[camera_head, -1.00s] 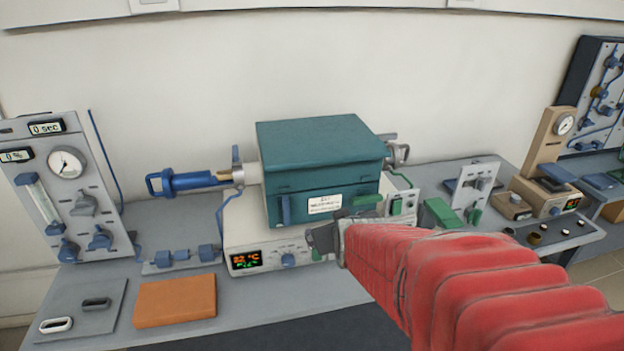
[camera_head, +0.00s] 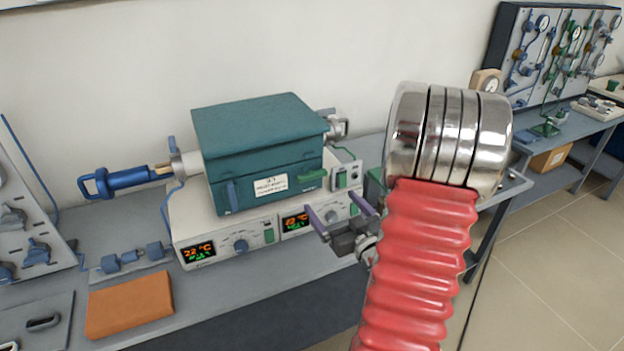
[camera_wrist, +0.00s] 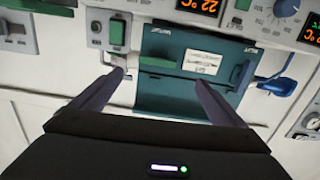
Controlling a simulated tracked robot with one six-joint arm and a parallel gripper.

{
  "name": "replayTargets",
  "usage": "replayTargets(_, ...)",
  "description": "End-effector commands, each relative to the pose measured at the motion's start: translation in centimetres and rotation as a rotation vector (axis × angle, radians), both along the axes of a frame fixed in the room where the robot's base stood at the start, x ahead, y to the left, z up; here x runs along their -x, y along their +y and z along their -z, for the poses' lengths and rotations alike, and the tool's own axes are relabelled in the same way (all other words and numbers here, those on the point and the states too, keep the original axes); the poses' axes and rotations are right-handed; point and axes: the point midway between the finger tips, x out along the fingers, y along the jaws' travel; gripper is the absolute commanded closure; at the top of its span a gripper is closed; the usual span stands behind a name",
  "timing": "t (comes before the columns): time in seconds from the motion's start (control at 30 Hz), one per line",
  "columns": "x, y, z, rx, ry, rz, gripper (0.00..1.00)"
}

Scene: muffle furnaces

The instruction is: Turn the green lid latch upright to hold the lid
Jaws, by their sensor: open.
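The teal furnace (camera_head: 262,150) stands on a white control base, its lid down in the head view. The green lid latch (camera_head: 312,175) lies nearly horizontal at the right of its front face. It also shows lying flat across the teal front in the wrist view (camera_wrist: 158,64), where the scene appears upside down. My gripper (camera_head: 340,212) is open and empty, in front of and below the latch in the head view. In the wrist view my gripper's two fingers (camera_wrist: 161,80) are spread either side of the latch, apart from it. I cannot tell the depth gap.
A blue latch (camera_head: 231,196) stands upright at the front's left. The control base (camera_head: 222,228) has lit displays and knobs below. A blue-handled tube fitting (camera_head: 125,182) sticks out left. An orange block (camera_head: 129,304) lies on the bench. Open floor (camera_head: 545,255) is at right.

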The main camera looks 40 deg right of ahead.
Motion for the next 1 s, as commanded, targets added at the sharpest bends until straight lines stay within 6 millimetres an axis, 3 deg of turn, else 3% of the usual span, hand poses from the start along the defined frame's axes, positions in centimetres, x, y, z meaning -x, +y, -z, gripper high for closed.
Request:
replayTargets(0.17,0.9,-0.3,0.1,-0.014,-0.048,0.0,0.06)
replayTargets(0.57,0.7,-0.4,0.0,-0.014,-0.05,-0.001,0.06)
replayTargets(0.77,-0.8,-0.7,0.0,-0.013,-0.049,-0.004,0.06)
replayTargets(1.0,-4.1,-1.7,0.0,-0.011,-0.05,-0.004,0.06)
